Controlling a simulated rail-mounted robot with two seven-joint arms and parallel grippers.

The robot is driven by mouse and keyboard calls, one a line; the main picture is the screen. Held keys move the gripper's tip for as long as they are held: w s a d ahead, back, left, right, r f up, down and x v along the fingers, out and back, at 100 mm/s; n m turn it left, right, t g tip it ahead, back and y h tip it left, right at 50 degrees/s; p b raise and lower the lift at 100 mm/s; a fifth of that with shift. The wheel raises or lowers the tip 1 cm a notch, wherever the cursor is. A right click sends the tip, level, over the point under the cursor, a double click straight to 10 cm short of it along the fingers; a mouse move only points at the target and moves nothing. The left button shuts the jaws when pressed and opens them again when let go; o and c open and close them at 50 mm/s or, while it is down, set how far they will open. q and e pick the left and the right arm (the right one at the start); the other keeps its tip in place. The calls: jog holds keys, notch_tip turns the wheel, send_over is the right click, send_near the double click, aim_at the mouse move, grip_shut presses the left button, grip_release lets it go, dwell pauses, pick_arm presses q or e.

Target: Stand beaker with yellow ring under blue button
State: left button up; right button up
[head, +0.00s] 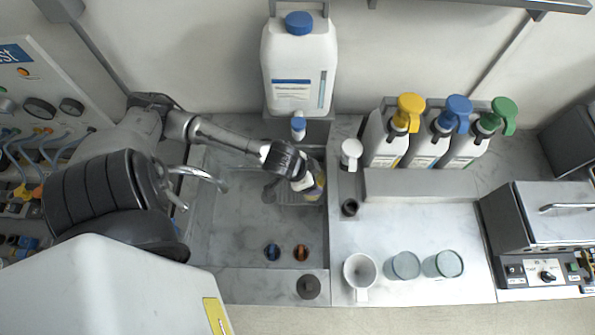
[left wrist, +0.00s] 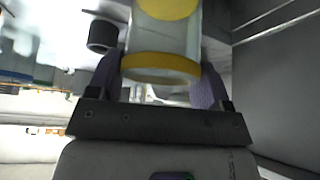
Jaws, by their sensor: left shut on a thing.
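The beaker with the yellow ring (left wrist: 160,68) is clear and sits between the purple fingers of my left gripper (left wrist: 160,85), which is shut on it. In the head view my left gripper (head: 312,184) is over the right side of the sink, and the beaker there is mostly hidden by it. A white container with a blue cap (head: 299,23) stands at the back. A small blue-topped tap (head: 298,122) is below its front, apart from the gripper. I cannot tell which blue part is the button. My right gripper is not in view.
The sink (head: 235,225) has a blue knob (head: 272,252) and an orange knob (head: 301,252) in it. Pump bottles (head: 425,140) stand at the back right. A white mug (head: 360,272) and two glass beakers (head: 404,265) are at the front.

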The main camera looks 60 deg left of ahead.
pick_arm(q)
jog(key=a+f+m+h+p, duration=0.1)
jog(key=a+f+m, duration=0.1)
jog(key=a, duration=0.5)
notch_tip(320, 180, down, 8)
jog(key=a, duration=0.1)
jog(key=shift+a+m+b, duration=0.2)
jog(key=shift+m+b, duration=0.2)
jog(key=o, duration=1.3)
jog(key=shift+c, duration=0.2)
jog(key=p+v, duration=0.3)
jog(key=v, duration=0.9)
jog(key=shift+w+a+p, duration=0.25)
jog(key=shift+p, duration=0.1)
